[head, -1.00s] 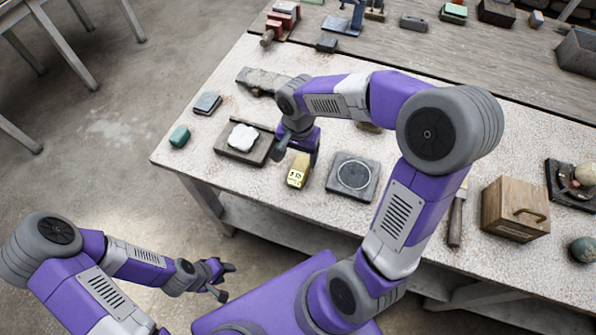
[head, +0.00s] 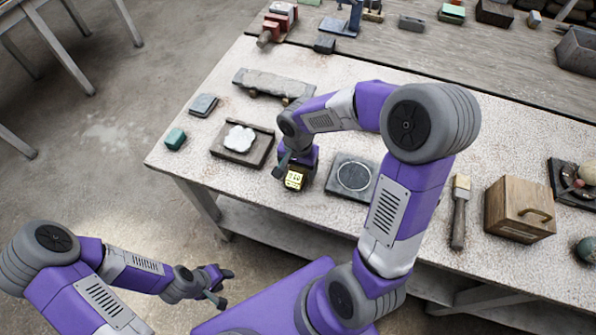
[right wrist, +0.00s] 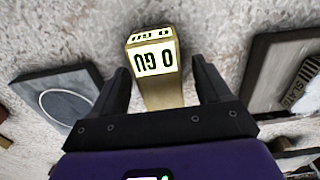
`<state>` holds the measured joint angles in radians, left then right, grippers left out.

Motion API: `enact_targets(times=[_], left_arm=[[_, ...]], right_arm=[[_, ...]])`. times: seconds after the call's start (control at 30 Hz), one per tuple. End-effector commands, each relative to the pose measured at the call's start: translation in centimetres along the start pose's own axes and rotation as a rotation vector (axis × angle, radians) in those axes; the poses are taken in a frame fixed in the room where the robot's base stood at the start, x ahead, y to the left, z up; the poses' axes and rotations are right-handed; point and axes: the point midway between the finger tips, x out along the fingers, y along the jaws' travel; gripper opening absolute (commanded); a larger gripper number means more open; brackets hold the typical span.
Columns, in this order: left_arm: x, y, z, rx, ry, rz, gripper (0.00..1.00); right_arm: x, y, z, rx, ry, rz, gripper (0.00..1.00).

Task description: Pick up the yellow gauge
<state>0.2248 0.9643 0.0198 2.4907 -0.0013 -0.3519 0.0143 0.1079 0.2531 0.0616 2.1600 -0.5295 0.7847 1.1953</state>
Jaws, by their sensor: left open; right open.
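The yellow gauge (head: 294,180) is a small block with a lettered face, standing on the table close to the front edge. In the right wrist view the gauge (right wrist: 158,65) lies between the two dark fingers of my right gripper (right wrist: 160,85), with gaps on both sides. The right gripper (head: 294,170) is open around it, and in the head view it partly hides the gauge. My left gripper (head: 222,284) is open and empty, low at the left, away from the table.
A dark square plate with a ring (head: 353,176) is close on the gauge's right. A framed tray with a white plaster piece (head: 240,140) is on its left.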

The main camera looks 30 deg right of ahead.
Motion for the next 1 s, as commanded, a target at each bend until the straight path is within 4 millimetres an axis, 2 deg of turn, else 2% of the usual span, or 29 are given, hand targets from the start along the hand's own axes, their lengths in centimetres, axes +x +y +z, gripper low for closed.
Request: enact_targets(times=[0.7,0.77,1.0], left_arm=[[0.6,-0.23,-0.02,0.0,0.0,0.0,0.43],[0.6,-0.23,-0.02,0.0,0.0,0.0,0.43],[0.6,-0.23,-0.02,0.0,0.0,0.0,0.43]], right_arm=[[0.46,0.0,-0.01,0.0,0.0,0.0,0.77],[0.46,0.0,-0.01,0.0,0.0,0.0,0.7],[0.46,0.0,-0.01,0.0,0.0,0.0,0.34]])
